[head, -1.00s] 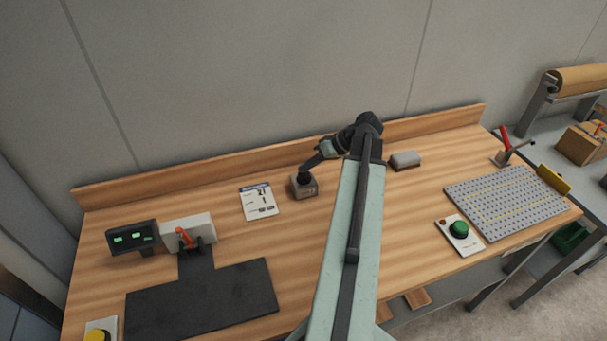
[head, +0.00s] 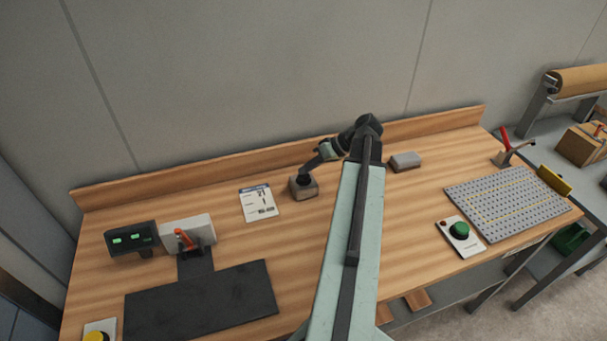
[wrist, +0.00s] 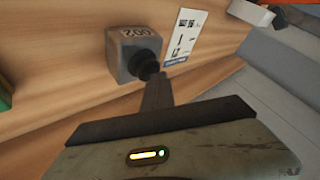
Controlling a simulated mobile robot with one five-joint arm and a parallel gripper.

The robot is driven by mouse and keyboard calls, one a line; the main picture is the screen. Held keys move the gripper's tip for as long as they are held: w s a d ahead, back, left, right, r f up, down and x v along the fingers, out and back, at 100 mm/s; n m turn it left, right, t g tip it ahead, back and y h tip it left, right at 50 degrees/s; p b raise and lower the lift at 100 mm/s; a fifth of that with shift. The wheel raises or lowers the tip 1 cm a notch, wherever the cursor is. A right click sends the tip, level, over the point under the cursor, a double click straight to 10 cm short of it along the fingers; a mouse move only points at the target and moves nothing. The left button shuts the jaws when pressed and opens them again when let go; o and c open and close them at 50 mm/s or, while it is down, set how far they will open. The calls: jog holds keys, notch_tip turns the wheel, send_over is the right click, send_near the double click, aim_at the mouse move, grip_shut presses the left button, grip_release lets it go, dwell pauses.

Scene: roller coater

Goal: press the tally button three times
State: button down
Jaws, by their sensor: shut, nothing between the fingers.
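The tally counter (head: 303,188) is a small grey-brown box standing on the bench beside a white card. Its round black button (head: 304,178) faces up. In the wrist view the counter (wrist: 125,50) shows upside-down digits that look like 002, and its black button (wrist: 146,65) is at the fingertips. My gripper (head: 310,168) is shut and empty, with its tips just at or above the button. It also shows in the wrist view (wrist: 157,82). I cannot tell whether the tips touch the button.
The white card (head: 259,203) lies left of the counter. A grey block (head: 405,161) is to the right. A black mat (head: 205,300), a green display (head: 131,237) and a red-handled device (head: 188,237) are at left. A perforated plate (head: 505,203) and green button (head: 459,230) are at right.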

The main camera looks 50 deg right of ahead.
aim_at(307, 175)
jog(key=shift+r+p, duration=0.65)
jog(key=shift+r, duration=0.15)
notch_tip(307, 175, up, 5)
jog(key=p, duration=0.5)
dwell(1.7)
dwell(0.4)
